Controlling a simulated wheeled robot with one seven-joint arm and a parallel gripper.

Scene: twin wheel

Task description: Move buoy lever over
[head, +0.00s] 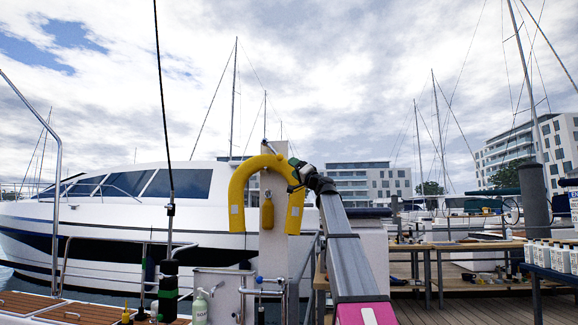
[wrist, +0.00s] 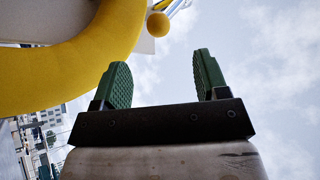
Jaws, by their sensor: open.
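A yellow horseshoe buoy (head: 238,190) hangs on a pale upright post (head: 272,255) in the head view. It fills the upper left of the wrist view (wrist: 70,70). A small yellow ball (wrist: 158,24) shows beside the buoy in the wrist view, close to a thin metal rod (wrist: 178,8); it looks like the lever's knob, but how they join is unclear. My gripper (wrist: 160,62) has its two green fingers spread, with only sky between them. The ball is beyond the fingertips, apart from them. In the head view my gripper (head: 297,172) is at the buoy's upper right.
A yellow cylinder (head: 267,214) hangs inside the buoy's arch. A white motor yacht (head: 120,215) lies behind. Metal rails and a pale green bottle (head: 200,310) stand low left of the post. Wooden benches (head: 470,246) and a table with bottles (head: 550,270) are at the right.

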